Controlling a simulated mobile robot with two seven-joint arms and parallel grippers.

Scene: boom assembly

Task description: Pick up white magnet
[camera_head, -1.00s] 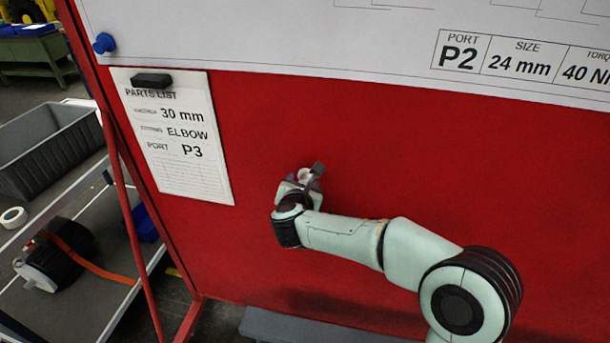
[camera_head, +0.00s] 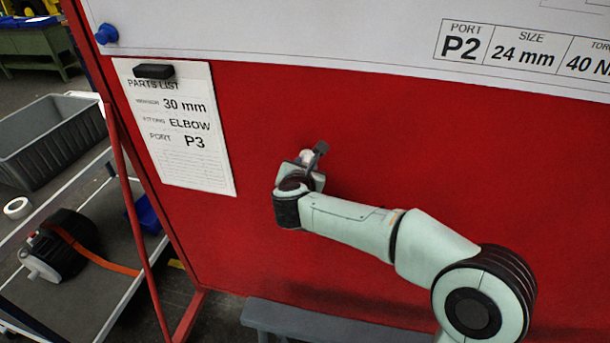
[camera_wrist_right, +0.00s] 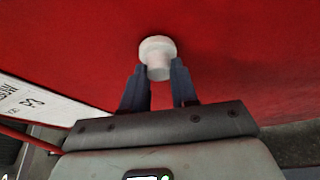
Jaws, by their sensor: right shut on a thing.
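The white magnet (camera_wrist_right: 156,52) is a small round knob with a wider head, at the red board in the right wrist view. My right gripper (camera_wrist_right: 158,82) is shut on its narrower part, one dark finger on each side. Whether the magnet still touches the board cannot be told. In the head view the magnet (camera_head: 306,156) shows only as a small pale spot, partly hidden by my right gripper (camera_head: 312,162). My left gripper is not in view.
The red board (camera_head: 400,180) fills the middle. A parts list sheet (camera_head: 185,150) hangs left of my gripper under a black magnet (camera_head: 154,71). A blue magnet (camera_head: 106,34) holds the white drawing above. A grey bin (camera_head: 45,140) and shelf stand left.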

